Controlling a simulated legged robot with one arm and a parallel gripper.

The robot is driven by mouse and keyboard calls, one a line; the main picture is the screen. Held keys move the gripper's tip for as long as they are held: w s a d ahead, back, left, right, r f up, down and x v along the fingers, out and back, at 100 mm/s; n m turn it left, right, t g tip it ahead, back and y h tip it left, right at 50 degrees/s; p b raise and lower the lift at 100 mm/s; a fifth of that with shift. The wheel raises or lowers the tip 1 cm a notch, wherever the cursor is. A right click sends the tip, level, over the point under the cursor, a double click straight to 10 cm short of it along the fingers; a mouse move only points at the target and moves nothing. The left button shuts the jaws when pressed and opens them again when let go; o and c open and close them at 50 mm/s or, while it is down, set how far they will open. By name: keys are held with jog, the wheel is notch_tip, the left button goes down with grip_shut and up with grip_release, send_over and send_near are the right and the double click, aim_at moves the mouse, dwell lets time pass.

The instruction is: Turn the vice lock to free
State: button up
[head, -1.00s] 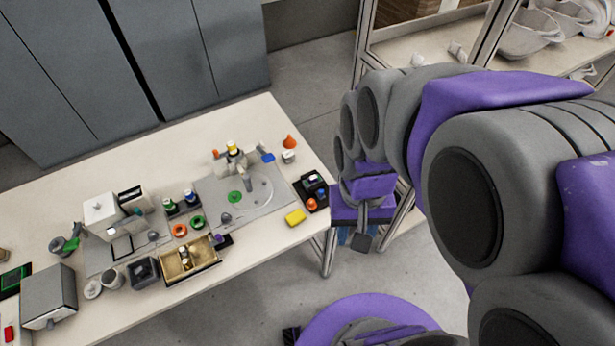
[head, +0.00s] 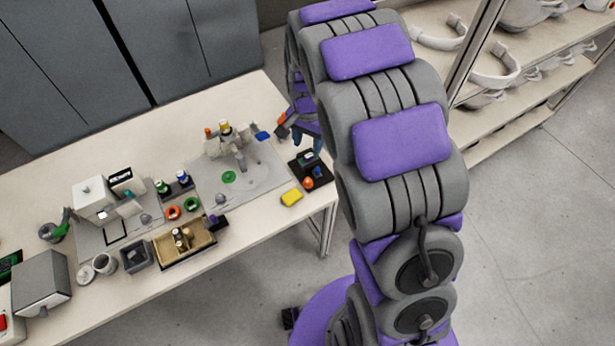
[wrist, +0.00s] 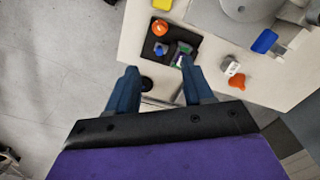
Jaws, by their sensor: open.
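I cannot tell for certain which part is the vice lock. A fixture (head: 228,150) with a round grey disc and yellow and orange tops stands on a grey plate. A blue lever-like piece (head: 262,136) juts from its right side, and it also shows in the wrist view (wrist: 264,41). A small grey device with green on it (wrist: 182,55) sits on a black tray (wrist: 152,46) beside an orange knob (wrist: 160,27) and a blue knob (wrist: 161,48). My gripper (wrist: 160,78) is open and empty, over the table's right edge near the tray.
A yellow block (head: 291,198) lies left of the tray. A white block (wrist: 230,66) and an orange cone (wrist: 237,82) lie near the table edge. A wooden box (head: 206,254) and several bins and machines fill the left. Shelves (head: 540,70) stand behind my arm.

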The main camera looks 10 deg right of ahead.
aim_at(308, 179)
notch_tip(308, 179, down, 17)
jog(key=b, duration=0.3)
jog(key=shift+f+b, duration=0.2)
jog(key=shift+b, duration=0.1)
jog(key=shift+c, duration=0.3)
grip_shut()
